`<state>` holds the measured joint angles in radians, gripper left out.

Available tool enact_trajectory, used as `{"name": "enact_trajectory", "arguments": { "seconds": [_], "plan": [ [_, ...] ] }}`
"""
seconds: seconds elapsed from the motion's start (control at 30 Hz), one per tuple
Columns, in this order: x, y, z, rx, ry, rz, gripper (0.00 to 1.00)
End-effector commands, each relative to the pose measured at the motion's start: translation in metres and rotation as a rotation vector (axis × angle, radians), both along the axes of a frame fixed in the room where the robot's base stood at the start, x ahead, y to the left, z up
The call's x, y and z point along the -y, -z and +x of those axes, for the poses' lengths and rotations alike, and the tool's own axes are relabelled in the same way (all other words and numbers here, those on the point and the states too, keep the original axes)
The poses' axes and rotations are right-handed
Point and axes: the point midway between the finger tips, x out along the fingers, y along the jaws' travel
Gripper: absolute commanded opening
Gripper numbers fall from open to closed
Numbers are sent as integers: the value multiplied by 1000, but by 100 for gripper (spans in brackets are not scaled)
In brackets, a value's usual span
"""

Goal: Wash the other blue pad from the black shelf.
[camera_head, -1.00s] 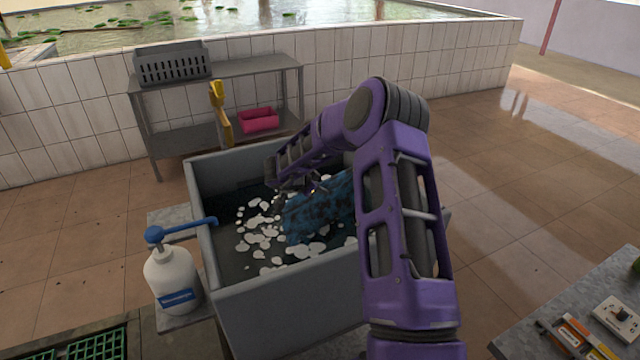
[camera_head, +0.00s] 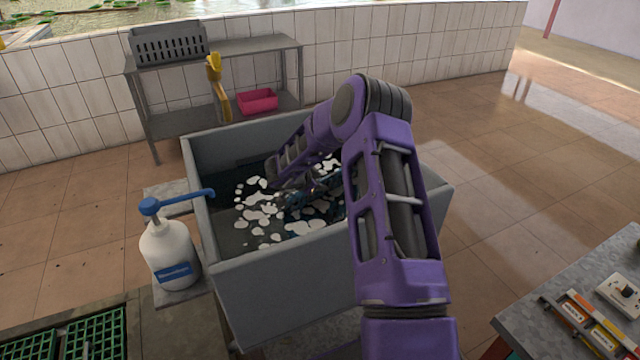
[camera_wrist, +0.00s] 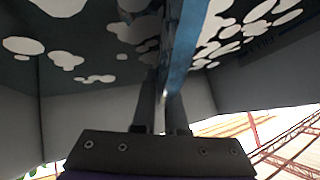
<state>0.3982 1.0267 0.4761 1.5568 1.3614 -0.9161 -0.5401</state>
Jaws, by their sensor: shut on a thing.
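My gripper (camera_head: 302,189) is down inside the grey sink (camera_head: 290,275), at the level of the foamy water (camera_head: 255,222). It is shut on a blue pad (camera_head: 298,203). The pad is mostly under the water in the head view, with only bits of blue showing among the white foam patches. In the wrist view the pad (camera_wrist: 188,48) stands edge-on between the two fingers of the gripper (camera_wrist: 160,90). Its faces are hardly visible, so I cannot tell how clean it is.
A white soap bottle (camera_head: 168,250) with a blue pump stands left of the sink, its spout over the rim. Behind is a grey rack (camera_head: 250,47) with a dark crate (camera_head: 168,43) and a pink tray (camera_head: 257,101). Green crates (camera_head: 95,338) lie front left; a tool table (camera_head: 545,325) stands right.

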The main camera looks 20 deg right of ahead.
Motion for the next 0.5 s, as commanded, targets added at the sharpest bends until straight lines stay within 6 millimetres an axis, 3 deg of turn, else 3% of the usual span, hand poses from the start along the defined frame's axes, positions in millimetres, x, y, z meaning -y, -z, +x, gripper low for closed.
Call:
{"name": "enact_trajectory", "arguments": {
  "seconds": [0.33,0.5],
  "plan": [
    [2,0,0,-1,0,1,0],
    [22,-1,0,-1,3,-1,0]
  ]
}}
